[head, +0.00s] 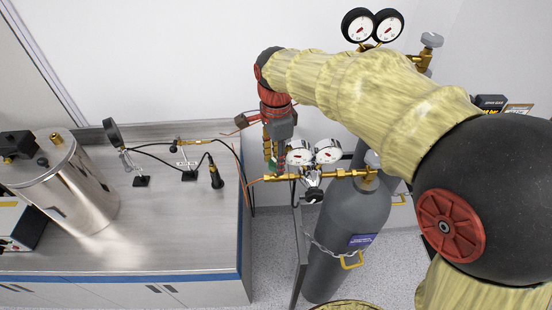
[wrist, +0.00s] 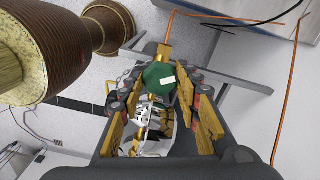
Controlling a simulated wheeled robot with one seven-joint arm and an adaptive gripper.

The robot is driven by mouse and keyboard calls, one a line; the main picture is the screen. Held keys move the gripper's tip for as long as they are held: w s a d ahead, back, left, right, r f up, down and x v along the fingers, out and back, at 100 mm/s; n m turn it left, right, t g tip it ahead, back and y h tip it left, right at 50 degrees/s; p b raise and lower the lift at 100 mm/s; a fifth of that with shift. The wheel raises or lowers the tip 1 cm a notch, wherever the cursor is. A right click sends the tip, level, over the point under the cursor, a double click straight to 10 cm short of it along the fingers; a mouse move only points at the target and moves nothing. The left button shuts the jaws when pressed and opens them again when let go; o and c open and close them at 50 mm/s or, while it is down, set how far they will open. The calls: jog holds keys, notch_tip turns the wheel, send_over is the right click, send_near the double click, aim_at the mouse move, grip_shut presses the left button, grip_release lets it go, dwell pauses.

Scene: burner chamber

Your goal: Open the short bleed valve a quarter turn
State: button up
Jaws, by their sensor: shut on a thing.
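The short bleed valve has a green round knob (wrist: 159,76) with a small white mark. In the wrist view the knob sits between the two fingertips of my gripper (wrist: 162,88), with the white mark tilted slightly. My gripper is shut on the knob. In the head view my gripper (head: 274,158) points down at the left end of the brass manifold, and only a sliver of green (head: 272,166) shows under it. The brass line (head: 350,173) runs right from there. How far the valve is turned cannot be told.
Twin gauges (head: 314,152) and a black regulator knob stand close right of my gripper. A chained grey cylinder (head: 345,225) is below. The steel bench (head: 180,235) with a metal canister (head: 75,185) lies left. Thin copper tubing (wrist: 285,95) passes near in the wrist view.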

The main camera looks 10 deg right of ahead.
jog(key=c, duration=0.4)
jog(key=shift+n, duration=0.3)
jog(key=shift+n, duration=2.6)
jog(key=o, duration=1.1)
